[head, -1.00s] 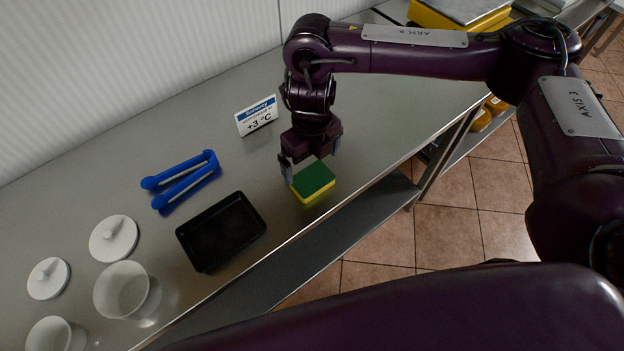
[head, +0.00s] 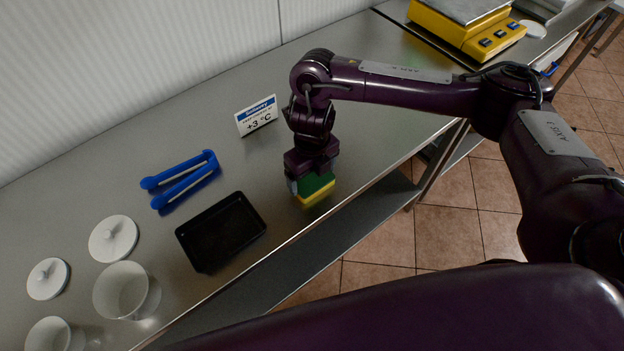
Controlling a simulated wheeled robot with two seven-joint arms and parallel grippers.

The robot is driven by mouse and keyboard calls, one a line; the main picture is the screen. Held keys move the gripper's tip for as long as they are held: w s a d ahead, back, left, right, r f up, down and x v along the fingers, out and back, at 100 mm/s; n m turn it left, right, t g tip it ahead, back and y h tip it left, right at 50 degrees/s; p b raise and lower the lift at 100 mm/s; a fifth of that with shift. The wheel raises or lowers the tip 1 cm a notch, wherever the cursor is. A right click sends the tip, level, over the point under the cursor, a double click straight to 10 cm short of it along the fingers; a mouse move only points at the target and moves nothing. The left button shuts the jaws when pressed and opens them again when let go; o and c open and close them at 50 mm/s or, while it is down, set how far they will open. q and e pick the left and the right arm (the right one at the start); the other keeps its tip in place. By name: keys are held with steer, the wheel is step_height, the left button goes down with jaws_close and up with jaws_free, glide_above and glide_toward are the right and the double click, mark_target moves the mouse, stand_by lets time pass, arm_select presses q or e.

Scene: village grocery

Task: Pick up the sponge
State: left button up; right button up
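The sponge (head: 317,191), green on top and yellow below, lies on the steel counter near its front edge. My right gripper (head: 313,184) is lowered over it from above, with one finger at each side of the sponge. The fingers stand around it; whether they press on it is too small to tell. The gripper body hides the back part of the sponge's top. My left gripper does not show.
A black tray (head: 221,232) lies left of the sponge, with blue tongs (head: 181,180) behind it. A small sign (head: 257,116) stands behind the gripper. White bowls (head: 122,291) and lids (head: 113,239) are at left. A yellow scale (head: 467,36) stands at the far right.

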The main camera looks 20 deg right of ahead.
mark_target(312, 178)
steer(key=shift+c, duration=1.1)
steer(key=shift+w+r, duration=0.1)
steer(key=shift+r, duration=0.2)
step_height(312, 178, up, 19)
steer(key=p, duration=0.1)
steer(key=shift+r, duration=0.2)
steer(key=o, duration=0.4)
steer(key=shift+c, duration=1.5)
